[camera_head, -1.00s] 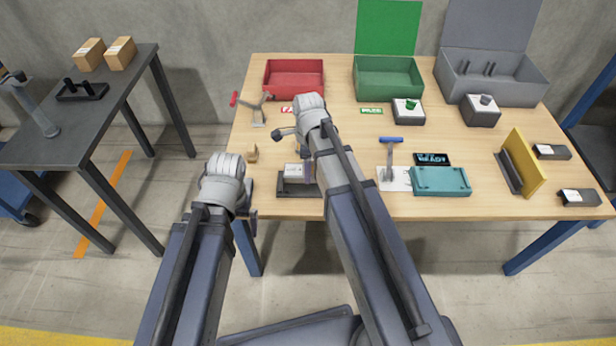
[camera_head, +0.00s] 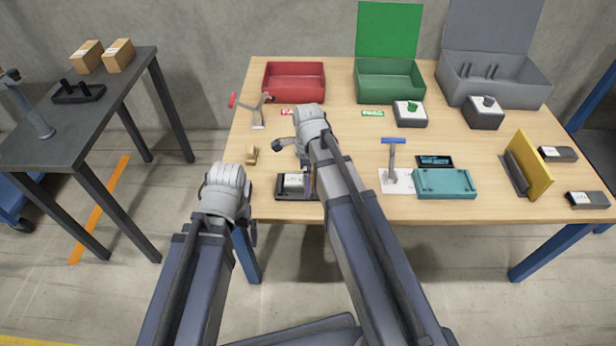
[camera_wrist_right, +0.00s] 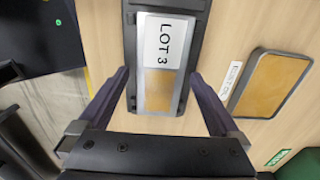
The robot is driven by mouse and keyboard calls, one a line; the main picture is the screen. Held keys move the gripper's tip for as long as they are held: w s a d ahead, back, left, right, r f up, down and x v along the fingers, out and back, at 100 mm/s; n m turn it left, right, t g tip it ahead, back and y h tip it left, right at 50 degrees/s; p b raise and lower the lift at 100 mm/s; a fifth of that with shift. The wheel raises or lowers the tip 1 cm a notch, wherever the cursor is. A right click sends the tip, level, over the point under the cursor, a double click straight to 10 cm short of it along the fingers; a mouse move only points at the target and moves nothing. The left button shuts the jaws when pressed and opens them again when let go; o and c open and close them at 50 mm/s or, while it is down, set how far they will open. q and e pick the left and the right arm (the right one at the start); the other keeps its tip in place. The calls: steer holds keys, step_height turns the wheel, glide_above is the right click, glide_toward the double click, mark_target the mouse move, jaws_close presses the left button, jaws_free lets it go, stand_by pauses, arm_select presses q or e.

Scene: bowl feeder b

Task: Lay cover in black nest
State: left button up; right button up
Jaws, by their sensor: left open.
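A low black nest (camera_head: 284,195) lies near the table's front edge. A flat piece with a white label (camera_head: 293,181) sits in it. In the right wrist view this piece is silver-edged with a tan window and a "LOT 3" label (camera_wrist_right: 163,42), inside the black frame (camera_wrist_right: 131,60). I cannot tell if it is the cover. My right gripper (camera_wrist_right: 158,85) is open, its dark purple fingers on either side of the piece with gaps. In the head view its arm hides most of it. My left gripper (camera_head: 250,212) is open and empty, left of the nest, off the table's front edge.
A tan panel with dark rim (camera_wrist_right: 272,84) lies right of the nest. Red (camera_head: 294,82) and green (camera_head: 389,81) bins stand at the back.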

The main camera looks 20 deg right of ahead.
steer(key=shift+r, duration=0.15)
step_height(320, 180, up, 12)
steer(key=p, duration=1.2)
step_height(320, 180, down, 12)
steer(key=b, duration=1.2)
step_height(320, 180, up, 13)
steer(key=p, duration=1.3)
step_height(320, 180, down, 14)
steer(key=b, duration=1.3)
steer(key=shift+r, duration=0.25)
step_height(320, 180, up, 10)
steer(key=p, duration=1)
steer(key=shift+s+a, duration=0.15)
steer(key=shift+s, duration=0.05)
